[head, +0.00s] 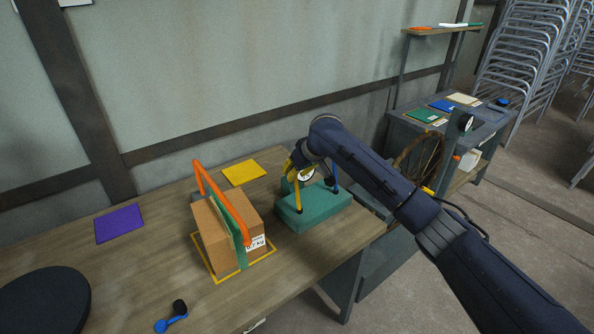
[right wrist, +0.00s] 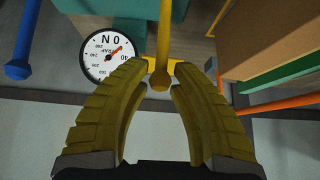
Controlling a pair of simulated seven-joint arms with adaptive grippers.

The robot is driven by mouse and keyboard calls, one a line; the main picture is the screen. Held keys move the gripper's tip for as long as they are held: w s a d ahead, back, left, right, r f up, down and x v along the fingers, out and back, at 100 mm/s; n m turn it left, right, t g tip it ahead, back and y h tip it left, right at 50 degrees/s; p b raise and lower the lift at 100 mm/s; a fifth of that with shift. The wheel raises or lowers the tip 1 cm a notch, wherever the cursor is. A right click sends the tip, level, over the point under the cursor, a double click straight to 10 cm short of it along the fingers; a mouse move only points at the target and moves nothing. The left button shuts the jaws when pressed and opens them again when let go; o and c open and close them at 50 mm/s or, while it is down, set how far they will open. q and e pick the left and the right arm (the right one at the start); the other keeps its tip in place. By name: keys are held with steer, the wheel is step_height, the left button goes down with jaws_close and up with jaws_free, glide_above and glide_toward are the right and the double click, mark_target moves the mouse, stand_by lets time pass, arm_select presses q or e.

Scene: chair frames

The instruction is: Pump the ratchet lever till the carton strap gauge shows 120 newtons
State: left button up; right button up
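The carton (head: 210,240) stands on the bench inside a yellow outline, with a green strap (head: 238,232) around it. A teal ratchet base (head: 318,212) beside it carries a yellow lever (right wrist: 164,30) and a blue lever (head: 336,178). The round white gauge (right wrist: 100,66) has a red needle near the low end, seemingly between 0 and 40; it is partly covered by a finger. My left gripper is not in view.
An orange bar frame (head: 222,199) arches over the carton. A yellow sheet (head: 244,172), a purple sheet (head: 119,224), a black disc (head: 45,300) and a blue item (head: 172,323) lie on the bench. A second table stands at the right, with stacked chairs behind.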

jaws_close()
steer(key=s+d, duration=0.3)
steer(key=s, duration=0.2)
steer(key=shift+d+f, duration=0.15)
steer(key=shift+d, duration=0.2)
steer(key=shift+s+d+f, duration=0.35)
steer(key=shift+s+d, duration=0.4)
steer(key=shift+s, duration=0.15)
steer(key=shift+w+a+r, duration=0.2)
steer(key=shift+w+a, duration=0.4)
steer(key=shift+w, duration=0.2)
steer(key=shift+w+a+r, duration=0.15)
steer(key=shift+w+a, duration=0.45)
steer(key=shift+w, duration=0.15)
steer(key=shift+w+a+r, duration=0.2)
steer(key=shift+w+a, duration=0.4)
steer(key=shift+w, duration=0.2)
